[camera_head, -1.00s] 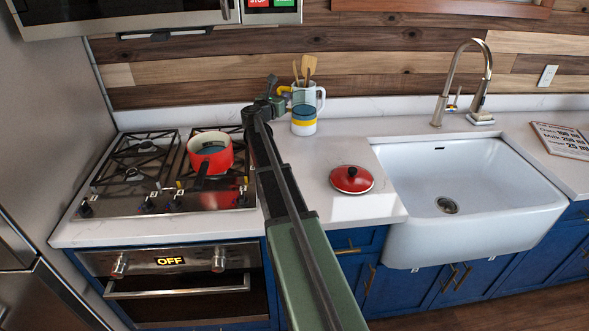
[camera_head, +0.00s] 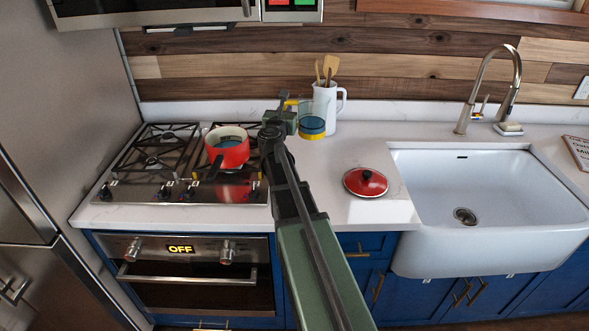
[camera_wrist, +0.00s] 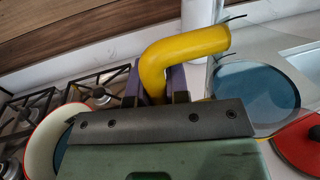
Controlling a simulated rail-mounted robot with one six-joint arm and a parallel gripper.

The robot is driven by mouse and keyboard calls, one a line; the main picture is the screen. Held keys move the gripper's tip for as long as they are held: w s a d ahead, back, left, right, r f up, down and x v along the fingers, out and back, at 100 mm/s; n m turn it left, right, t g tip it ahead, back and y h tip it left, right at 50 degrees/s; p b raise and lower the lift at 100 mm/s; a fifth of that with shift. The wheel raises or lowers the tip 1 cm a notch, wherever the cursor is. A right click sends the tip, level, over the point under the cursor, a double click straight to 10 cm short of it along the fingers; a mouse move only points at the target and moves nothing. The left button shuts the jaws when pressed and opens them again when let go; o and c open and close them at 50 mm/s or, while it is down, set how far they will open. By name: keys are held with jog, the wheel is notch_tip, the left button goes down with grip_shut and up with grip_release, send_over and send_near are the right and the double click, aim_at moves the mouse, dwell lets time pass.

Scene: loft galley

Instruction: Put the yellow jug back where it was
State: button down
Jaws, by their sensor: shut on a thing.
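The yellow jug (camera_head: 312,127) has a clear upper body, with a blue layer and a yellow band low down. It looks upright in the head view, beside the white pitcher. My gripper (camera_head: 285,108) is at its left side, partly hiding the handle. In the wrist view my gripper (camera_wrist: 155,84) is shut on the thick yellow handle (camera_wrist: 187,53), and the blue liquid surface (camera_wrist: 256,93) shows to the right. I cannot tell whether the jug's base touches the counter.
A white pitcher (camera_head: 329,103) with wooden utensils stands close behind the jug. A red pot (camera_head: 232,154) sits on the stove (camera_head: 150,188) to the left. A red lid (camera_head: 366,183) lies on the counter, left of the sink (camera_head: 490,190). Counter between jug and lid is clear.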

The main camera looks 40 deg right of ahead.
notch_tip(320, 180, down, 17)
jog(key=b, duration=1.4)
jog(key=shift+b, duration=0.35)
jog(key=shift+r+p, duration=0.25)
jog(key=shift+p, duration=0.05)
jog(key=shift+f, duration=0.25)
jog(key=c, duration=1.1)
grip_release()
jog(key=shift+r, duration=0.1)
jog(key=shift+r, duration=0.25)
jog(key=v, duration=1.2)
jog(key=shift+f, duration=0.15)
